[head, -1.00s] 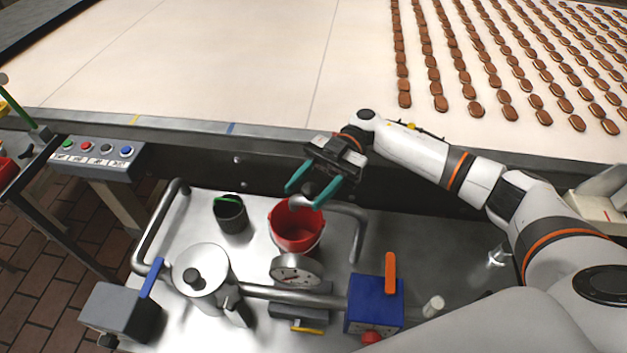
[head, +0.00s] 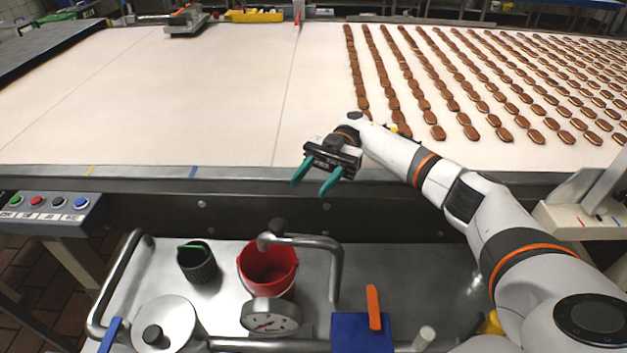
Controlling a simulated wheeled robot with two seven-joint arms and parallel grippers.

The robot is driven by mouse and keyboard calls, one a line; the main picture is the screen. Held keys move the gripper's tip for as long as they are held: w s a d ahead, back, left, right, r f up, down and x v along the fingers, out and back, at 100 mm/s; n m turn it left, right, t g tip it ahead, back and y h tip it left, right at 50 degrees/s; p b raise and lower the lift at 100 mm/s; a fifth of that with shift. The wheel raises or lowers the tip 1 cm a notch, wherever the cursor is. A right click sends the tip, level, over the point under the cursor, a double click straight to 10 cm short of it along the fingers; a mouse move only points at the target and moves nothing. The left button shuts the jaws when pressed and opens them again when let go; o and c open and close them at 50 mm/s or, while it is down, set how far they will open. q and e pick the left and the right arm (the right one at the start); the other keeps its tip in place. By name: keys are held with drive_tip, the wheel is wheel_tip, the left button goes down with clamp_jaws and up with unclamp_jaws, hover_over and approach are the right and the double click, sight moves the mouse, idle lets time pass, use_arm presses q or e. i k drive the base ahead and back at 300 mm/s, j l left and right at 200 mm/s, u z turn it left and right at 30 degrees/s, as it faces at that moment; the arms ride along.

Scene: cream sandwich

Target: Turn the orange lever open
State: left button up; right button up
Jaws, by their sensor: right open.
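The orange lever (head: 374,307) stands up from the top of a blue box (head: 362,333) at the bottom of the head view. The lower part of the box is cut off by the frame edge. My right gripper (head: 313,188) is open and empty, its two teal fingers apart. It hangs above and behind the metal worktop, in front of the conveyor's edge, well up and to the left of the lever. My left gripper is not in view.
A red bucket (head: 268,270) stands under a bent metal pipe (head: 315,242). A dark cup (head: 197,263), a round gauge (head: 270,317), a lidded pot (head: 165,324) and a blue lever (head: 109,334) are nearby. The white conveyor (head: 200,90) carries rows of brown sandwiches.

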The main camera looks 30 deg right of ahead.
sight(374, 306)
drive_tip(key=k, duration=2)
